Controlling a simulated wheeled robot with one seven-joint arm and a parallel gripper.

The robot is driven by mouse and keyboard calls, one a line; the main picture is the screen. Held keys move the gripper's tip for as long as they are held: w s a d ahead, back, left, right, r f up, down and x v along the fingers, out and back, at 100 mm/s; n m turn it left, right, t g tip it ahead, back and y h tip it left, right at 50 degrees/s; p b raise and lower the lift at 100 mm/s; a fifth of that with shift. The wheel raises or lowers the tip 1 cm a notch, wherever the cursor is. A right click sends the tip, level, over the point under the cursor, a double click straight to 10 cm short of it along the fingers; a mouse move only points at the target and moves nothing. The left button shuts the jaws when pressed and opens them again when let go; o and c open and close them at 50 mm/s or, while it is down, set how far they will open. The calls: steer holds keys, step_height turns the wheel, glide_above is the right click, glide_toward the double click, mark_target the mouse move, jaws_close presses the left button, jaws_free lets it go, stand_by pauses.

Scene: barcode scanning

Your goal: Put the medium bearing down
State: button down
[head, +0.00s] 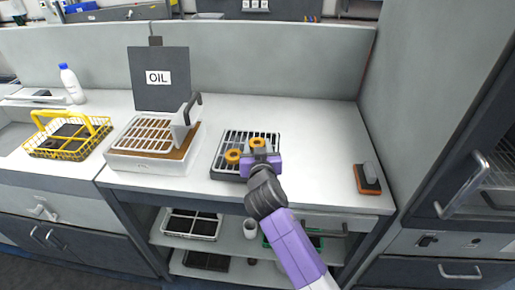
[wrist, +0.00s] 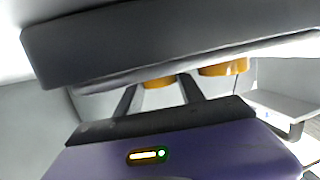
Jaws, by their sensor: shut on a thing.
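An orange ring-shaped bearing (head: 258,143) is at the tip of my gripper (head: 259,150), over the right part of a dark slatted tray (head: 217,172). My gripper is shut on it, and its far side shows past the fingers. In the wrist view this bearing (wrist: 158,82) shows between the two finger ends, partly hidden by the tray's dark edge (wrist: 150,45). I cannot tell whether it touches the tray. A second orange bearing (head: 233,156) sits on the tray to the left, and also shows in the wrist view (wrist: 222,69). Which is medium is unclear.
A white grated box (head: 148,166) with an OIL sign (head: 158,78) behind it stands left of the tray. A yellow wire basket (head: 62,152) is farther left. An orange-based block (head: 368,180) lies at the right.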

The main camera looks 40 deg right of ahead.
steer(key=shift+f, duration=0.3)
steer(key=shift+f, duration=0.1)
steer(key=c, duration=1)
jaws_free()
steer(key=shift+s+a, duration=0.15)
steer(key=b+v, duration=0.1)
steer(key=v, duration=1)
steer(key=shift+s+a, duration=0.2)
steer(key=shift+s, duration=0.1)
